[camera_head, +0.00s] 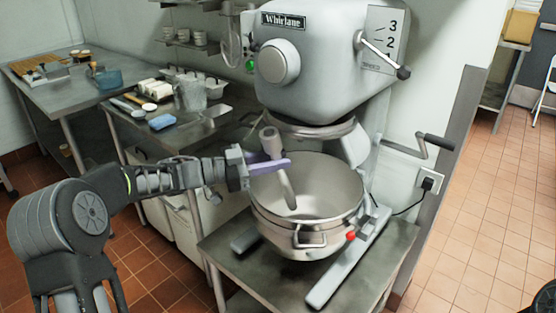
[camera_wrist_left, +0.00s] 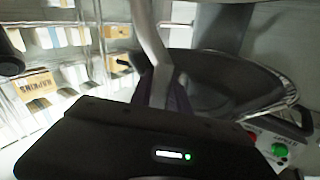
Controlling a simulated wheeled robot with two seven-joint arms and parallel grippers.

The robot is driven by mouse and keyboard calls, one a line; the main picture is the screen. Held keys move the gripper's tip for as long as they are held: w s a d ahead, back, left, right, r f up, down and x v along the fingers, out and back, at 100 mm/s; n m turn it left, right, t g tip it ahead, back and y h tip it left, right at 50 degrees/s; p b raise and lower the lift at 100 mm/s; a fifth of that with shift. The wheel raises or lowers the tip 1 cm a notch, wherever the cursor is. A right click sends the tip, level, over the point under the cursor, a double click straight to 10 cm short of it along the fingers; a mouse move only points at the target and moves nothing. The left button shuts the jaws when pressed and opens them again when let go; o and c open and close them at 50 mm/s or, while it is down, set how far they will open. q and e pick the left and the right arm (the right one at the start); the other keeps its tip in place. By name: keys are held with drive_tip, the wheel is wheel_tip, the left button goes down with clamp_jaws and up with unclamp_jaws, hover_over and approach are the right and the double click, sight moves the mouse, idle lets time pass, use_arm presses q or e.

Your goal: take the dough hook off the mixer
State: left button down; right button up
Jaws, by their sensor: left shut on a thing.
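The white mixer (camera_head: 325,65) stands on a steel table, its round underside above the steel bowl (camera_head: 310,238). My left gripper (camera_head: 268,165), with purple fingers, is shut on the grey dough hook (camera_head: 287,188) at the bowl's left rim. The hook's thick top collar stands to the left of the mixer's underside and looks apart from it. The hook is tilted, its lower end over or in the bowl. In the left wrist view the hook (camera_wrist_left: 152,48) rises in front of the bowl (camera_wrist_left: 235,85); the fingers are mostly hidden. My right gripper is not in view.
A crank handle (camera_head: 433,140) sticks out at the mixer's right. A side table holds a clear pitcher (camera_head: 190,95), a blue sponge (camera_head: 162,121) and other items. The mixer table (camera_head: 385,245) has bare steel around the base. Open tiled floor lies to the right.

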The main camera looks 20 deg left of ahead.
sight(273, 136)
use_arm(q)
drive_tip(key=shift+s+a+r+p, duration=0.3)
drive_tip(key=shift+s+r+p, duration=0.55)
drive_tip(key=shift+r, duration=0.55)
drive_tip(key=shift+s+a+r+p, duration=0.35)
drive_tip(key=shift+s+r+p, duration=0.5)
drive_tip(key=shift+r, duration=0.55)
drive_tip(key=shift+s+a+r+p, duration=0.3)
drive_tip(key=shift+s+r+p, duration=0.55)
drive_tip(key=shift+r, duration=0.55)
drive_tip(key=shift+w, duration=0.1)
